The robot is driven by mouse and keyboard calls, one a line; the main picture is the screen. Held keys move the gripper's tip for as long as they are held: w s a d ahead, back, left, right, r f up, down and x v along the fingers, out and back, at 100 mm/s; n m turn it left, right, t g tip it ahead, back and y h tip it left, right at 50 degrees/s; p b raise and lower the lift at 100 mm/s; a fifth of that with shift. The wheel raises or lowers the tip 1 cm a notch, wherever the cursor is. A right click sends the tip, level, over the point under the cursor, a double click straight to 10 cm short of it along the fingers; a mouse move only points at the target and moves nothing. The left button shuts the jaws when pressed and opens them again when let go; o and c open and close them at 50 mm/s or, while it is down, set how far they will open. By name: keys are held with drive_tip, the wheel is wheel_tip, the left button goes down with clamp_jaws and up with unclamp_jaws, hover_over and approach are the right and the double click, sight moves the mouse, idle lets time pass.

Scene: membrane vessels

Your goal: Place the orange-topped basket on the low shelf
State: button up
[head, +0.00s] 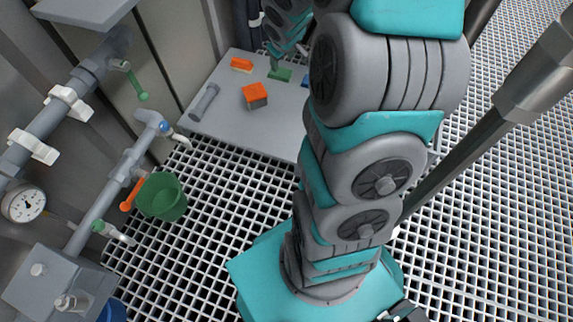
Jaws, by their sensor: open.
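A small box-like basket with an orange top (255,91) and darker sides sits on a flat grey platform (225,125) low above the grating. It stands upright near the middle of the platform's visible part. I cannot tell whether this platform is the low shelf; no other shelf is clearly seen. My grey and teal arm rises in the middle of the view and hides the platform's right part. Some of my arm's links show beyond it at the top, above the platform. My gripper cannot be made out, and nothing visibly holds the basket.
An orange block (241,64), a grey cylinder (204,103) and a green piece (280,74) are also on the platform. A gauge (23,204) is at far left. Open grating (215,210) lies between.

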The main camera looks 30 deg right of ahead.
drive_tip(key=s+a+r+g, duration=0.2)
drive_tip(key=s+a, duration=0.4)
drive_tip(key=s, duration=0.5)
drive_tip(key=s+a+r+m+g+y, duration=0.1)
drive_tip(key=s+a+r+g, duration=0.1)
drive_tip(key=s+a+r, duration=0.2)
drive_tip(key=s+a+r+m+g+y, duration=0.1)
drive_tip(key=s+a+r, duration=0.3)
drive_tip(key=s+a, duration=0.5)
drive_tip(key=s+g, duration=0.1)
drive_tip(key=s, duration=0.9)
drive_tip(key=shift+a+g, duration=0.3)
drive_tip(key=shift+g, duration=0.1)
